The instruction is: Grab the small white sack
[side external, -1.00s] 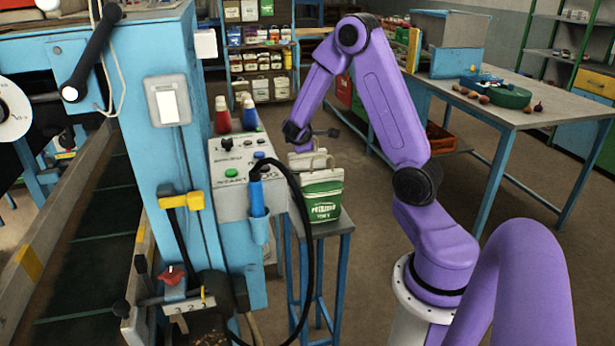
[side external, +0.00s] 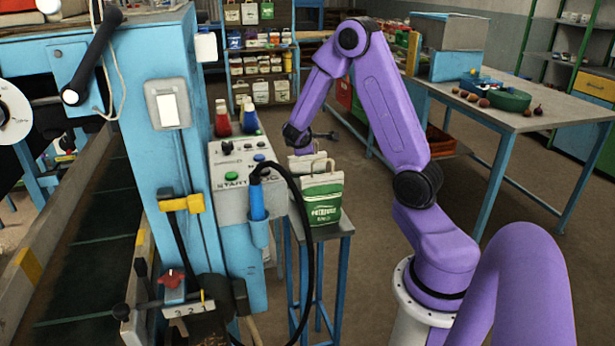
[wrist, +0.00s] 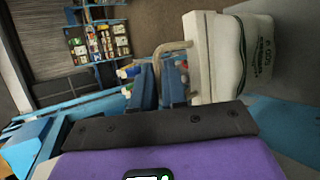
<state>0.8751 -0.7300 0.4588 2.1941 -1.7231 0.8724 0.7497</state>
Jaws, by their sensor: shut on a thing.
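Two sacks stand close together on a small blue-legged stand (side external: 335,229) in the side view. The front sack (side external: 320,190) is white above and green below, with lettering and a loop handle. A small white sack (side external: 301,163) stands behind it, mostly hidden. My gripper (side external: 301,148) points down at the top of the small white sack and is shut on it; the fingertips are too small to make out.
A blue machine with a control box (side external: 237,175) and a looping black cable stands close left of the stand. A workbench (side external: 540,105) with a green tray is at right. Shelves (side external: 262,75) stand behind. Open floor lies between stand and workbench.

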